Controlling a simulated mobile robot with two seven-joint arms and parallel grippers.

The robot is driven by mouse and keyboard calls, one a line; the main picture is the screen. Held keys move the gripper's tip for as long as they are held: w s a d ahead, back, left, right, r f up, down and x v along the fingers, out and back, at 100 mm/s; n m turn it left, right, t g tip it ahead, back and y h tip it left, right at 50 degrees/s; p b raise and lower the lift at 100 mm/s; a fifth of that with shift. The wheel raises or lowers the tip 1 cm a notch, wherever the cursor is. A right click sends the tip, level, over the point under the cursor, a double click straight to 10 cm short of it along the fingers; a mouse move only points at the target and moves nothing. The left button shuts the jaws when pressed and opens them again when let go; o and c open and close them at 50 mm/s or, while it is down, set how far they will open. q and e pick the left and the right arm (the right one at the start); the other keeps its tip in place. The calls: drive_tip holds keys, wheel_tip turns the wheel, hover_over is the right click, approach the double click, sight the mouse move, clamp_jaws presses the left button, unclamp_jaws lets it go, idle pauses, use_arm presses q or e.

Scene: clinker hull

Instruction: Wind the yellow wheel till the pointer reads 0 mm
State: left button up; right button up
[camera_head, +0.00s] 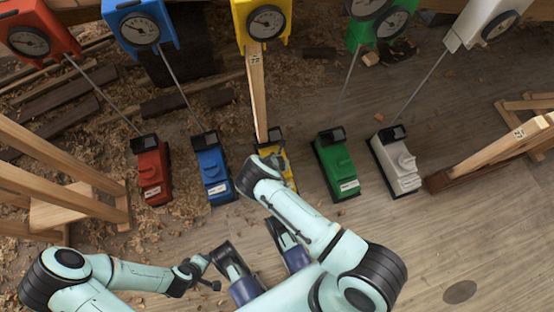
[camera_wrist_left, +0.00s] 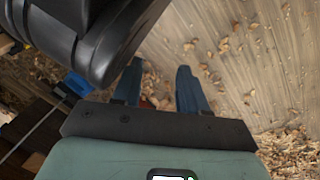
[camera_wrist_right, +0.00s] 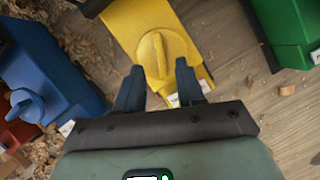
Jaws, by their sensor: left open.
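The yellow unit (camera_head: 290,172) stands on the floor at centre in the head view, partly covered by my right arm. Its yellow wheel (camera_wrist_right: 157,52), a round knob with a raised ridge, shows in the right wrist view. My right gripper (camera_wrist_right: 159,66) is open, with its fingertips on either side of the ridge's near end; I cannot tell whether they touch it. The yellow gauge (camera_head: 266,22) is at the top centre; its pointer is too small to read. My left gripper (camera_wrist_left: 158,68) is open and empty above the floor, away from the wheel.
Similar units stand alongside: red (camera_head: 152,172), blue (camera_head: 213,170), green (camera_head: 336,168) and white (camera_head: 397,165), each with a gauge behind. A wooden strut (camera_head: 257,95) rises behind the yellow unit. Wooden trestles stand left and right. Bare floor (camera_head: 430,230) lies at the lower right.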

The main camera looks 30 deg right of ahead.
drive_tip(key=b+x, duration=0.1)
drive_tip(key=x, duration=0.2)
drive_tip(key=shift+d+f+b, duration=0.1)
drive_tip(key=shift+f+b, duration=0.2)
drive_tip(key=shift+f, duration=0.05)
use_arm(q)
drive_tip(key=s+f+g, duration=0.2)
drive_tip(key=s+f, duration=0.1)
drive_tip(key=s, duration=0.2)
drive_tip(key=shift+s+a+f, duration=0.15)
drive_tip(key=shift+a+f, duration=0.15)
drive_tip(key=shift+a, duration=0.05)
use_arm(e)
drive_tip(key=shift+w+d+f, duration=0.15)
drive_tip(key=shift+w+f, duration=0.1)
drive_tip(key=shift+f, duration=0.15)
drive_tip(key=shift+c, duration=0.3)
clamp_jaws()
